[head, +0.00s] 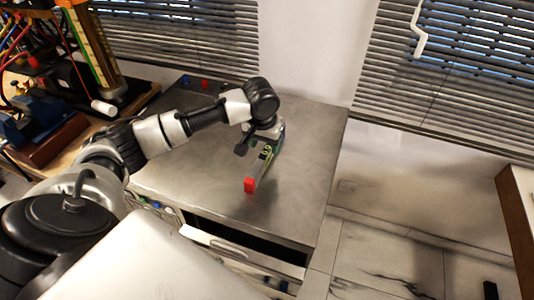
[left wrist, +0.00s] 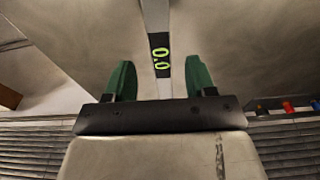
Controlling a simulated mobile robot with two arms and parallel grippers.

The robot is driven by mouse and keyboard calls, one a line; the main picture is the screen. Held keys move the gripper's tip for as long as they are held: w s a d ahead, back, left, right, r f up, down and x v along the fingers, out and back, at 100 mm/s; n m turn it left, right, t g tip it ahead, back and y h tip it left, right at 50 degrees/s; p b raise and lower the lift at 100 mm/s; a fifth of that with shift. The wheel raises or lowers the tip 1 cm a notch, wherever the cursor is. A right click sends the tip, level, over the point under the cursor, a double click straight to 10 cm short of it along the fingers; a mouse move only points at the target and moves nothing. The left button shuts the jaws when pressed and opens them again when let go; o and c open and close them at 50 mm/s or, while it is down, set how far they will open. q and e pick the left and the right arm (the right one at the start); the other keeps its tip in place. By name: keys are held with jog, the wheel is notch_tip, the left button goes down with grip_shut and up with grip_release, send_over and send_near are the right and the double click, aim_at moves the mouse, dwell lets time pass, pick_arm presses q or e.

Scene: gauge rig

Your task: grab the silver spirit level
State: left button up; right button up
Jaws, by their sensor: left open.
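The silver spirit level (head: 262,170) lies on the grey metal worktop, with a red end cap nearest me and a green-lit display. In the left wrist view the level (left wrist: 161,85) runs between my fingers, its display reading 0.0. My left gripper (head: 268,143) is over the level's far part and hides some of it. In the left wrist view the green fingers of my left gripper (left wrist: 160,80) stand apart, one on each side of the level, with a gap on both sides. My right gripper is not in view.
The metal worktop (head: 190,185) is mostly clear around the level. A drawer (head: 240,250) stands partly open below its front edge. A wooden bench with cables and a blue vise (head: 35,125) is at the left. Small red and blue items (head: 204,83) sit at the worktop's back.

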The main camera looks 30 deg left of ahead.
aim_at(266, 151)
pick_arm(q)
jog(key=shift+w+f, duration=0.15)
jog(key=shift+f, duration=0.3)
jog(key=shift+w+f, duration=0.15)
jog(key=shift+f, duration=0.2)
jog(key=f, duration=0.4)
jog(key=shift+w+a+f+p, duration=0.15)
jog(key=shift+w+a+p, duration=0.05)
jog(key=shift+w+p, duration=0.1)
jog(key=shift+f, duration=0.2)
jog(key=shift+c, duration=0.9)
grip_shut()
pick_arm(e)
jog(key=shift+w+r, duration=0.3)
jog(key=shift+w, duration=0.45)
